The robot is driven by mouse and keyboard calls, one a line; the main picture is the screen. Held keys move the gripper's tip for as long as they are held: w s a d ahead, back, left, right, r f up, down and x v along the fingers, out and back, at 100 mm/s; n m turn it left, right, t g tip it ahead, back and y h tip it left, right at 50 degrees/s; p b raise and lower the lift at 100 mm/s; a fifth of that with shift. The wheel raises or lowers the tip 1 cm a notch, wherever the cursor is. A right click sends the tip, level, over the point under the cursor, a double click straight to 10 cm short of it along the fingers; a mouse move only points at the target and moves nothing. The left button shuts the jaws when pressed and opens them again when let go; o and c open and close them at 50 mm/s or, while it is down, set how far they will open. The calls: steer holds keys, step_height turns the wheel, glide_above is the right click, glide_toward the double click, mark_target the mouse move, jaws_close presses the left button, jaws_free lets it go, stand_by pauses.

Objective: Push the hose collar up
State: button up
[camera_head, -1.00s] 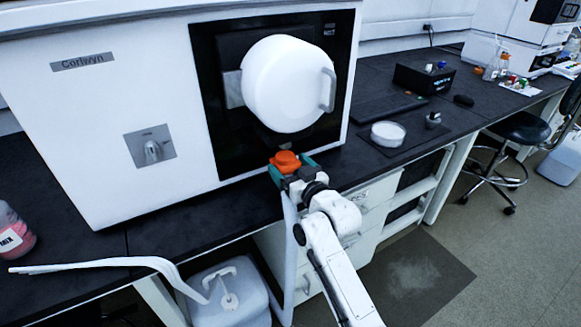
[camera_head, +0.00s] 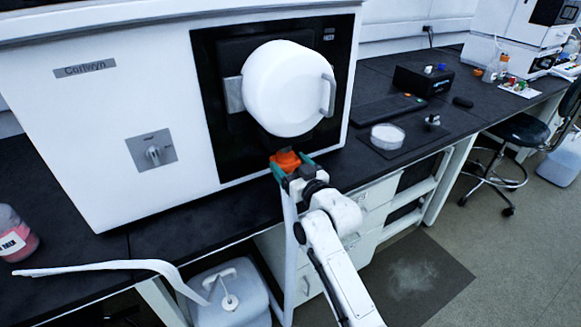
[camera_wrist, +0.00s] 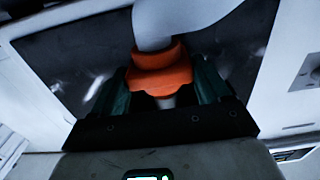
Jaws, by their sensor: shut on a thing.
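The orange hose collar (camera_head: 286,160) is below the white round vessel on the front of the large white instrument. In the wrist view the collar (camera_wrist: 162,72) sits between the two dark green fingers of my gripper (camera_wrist: 165,88), which are shut on it. A pale hose (camera_wrist: 185,18) shows on one side of the collar, and a short pale piece shows on the other. In the head view my gripper (camera_head: 290,168) holds the collar from the front. The joint above the collar is dark and hard to make out.
The white round vessel (camera_head: 288,90) with a side handle is mounted on the instrument's black panel just above. A pale hose (camera_head: 288,240) hangs below the collar. A white jug (camera_head: 232,295) stands under the bench. A white dish (camera_head: 387,136) lies on the bench at right.

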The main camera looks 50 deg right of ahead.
mark_target(289, 152)
steer(key=shift+r+p, duration=0.7)
steer(key=shift+r, duration=1.05)
steer(key=o, duration=1.4)
steer(key=shift+o, duration=0.2)
steer(key=shift+f, duration=0.1)
steer(key=v, duration=1.1)
steer(key=shift+w+a, duration=0.1)
